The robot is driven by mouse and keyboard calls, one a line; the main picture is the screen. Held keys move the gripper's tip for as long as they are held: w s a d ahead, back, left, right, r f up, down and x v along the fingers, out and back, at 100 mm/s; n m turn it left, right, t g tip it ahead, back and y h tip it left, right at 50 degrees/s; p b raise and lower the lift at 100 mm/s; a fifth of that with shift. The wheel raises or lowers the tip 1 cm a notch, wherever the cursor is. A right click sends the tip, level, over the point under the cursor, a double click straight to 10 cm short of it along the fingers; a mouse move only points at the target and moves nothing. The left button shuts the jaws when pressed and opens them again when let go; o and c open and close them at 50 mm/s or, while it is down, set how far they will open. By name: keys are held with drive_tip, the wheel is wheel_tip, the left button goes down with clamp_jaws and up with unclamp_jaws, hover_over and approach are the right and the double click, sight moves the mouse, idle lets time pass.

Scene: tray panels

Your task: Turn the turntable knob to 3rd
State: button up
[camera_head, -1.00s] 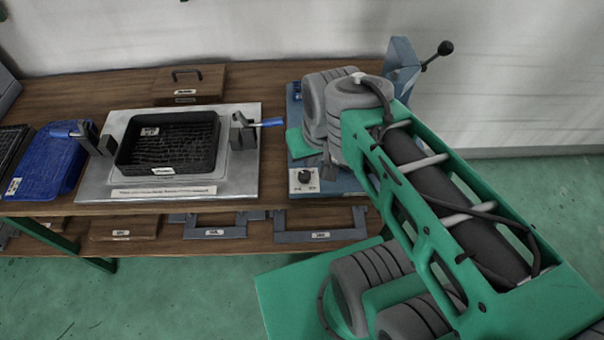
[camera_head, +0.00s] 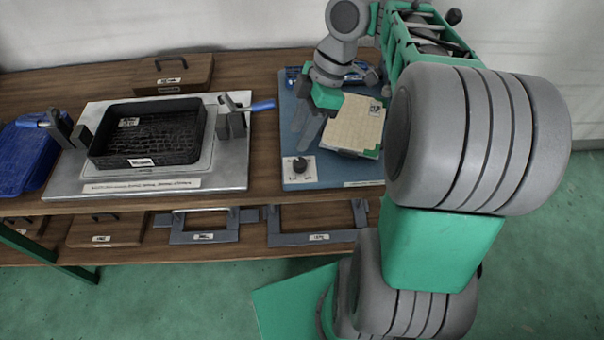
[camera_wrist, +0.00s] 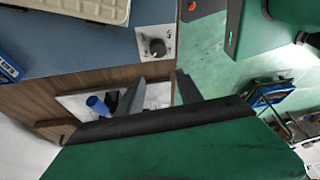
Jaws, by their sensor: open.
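The dark round knob (camera_head: 300,165) sits on a white plate (camera_head: 289,178) at the near left corner of the blue turntable base (camera_head: 340,175). It also shows in the wrist view (camera_wrist: 157,46), where its pointer setting is too small to read. A tan panel (camera_head: 354,124) lies on the base to the right of the knob. My gripper (camera_head: 306,138) is above the base, behind the knob in the head view, apart from it. In the wrist view my gripper (camera_wrist: 160,86) has its fingers spread with nothing between them.
Left of the base, a metal plate (camera_head: 225,178) holds a black tray (camera_head: 145,160) between two clamps, one with a blue handle (camera_head: 262,105). A blue tray (camera_head: 20,160) stands at far left. A lower shelf carries grey frames (camera_head: 312,238).

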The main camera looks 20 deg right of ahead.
sight(300, 162)
drive_tip(key=shift+o, duration=0.6)
drive_tip(key=d+f+n, duration=0.2)
drive_tip(key=d+n, duration=0.1)
drive_tip(key=shift+s+g+b, duration=0.15)
drive_tip(key=shift+g+b, duration=0.15)
drive_tip(key=shift+b, duration=0.1)
drive_tip(key=b+x, duration=0.1)
drive_tip(key=x, duration=0.1)
drive_tip(key=b+x, duration=0.3)
drive_tip(key=x, duration=0.2)
drive_tip(key=shift+a, duration=0.35)
clamp_jaws()
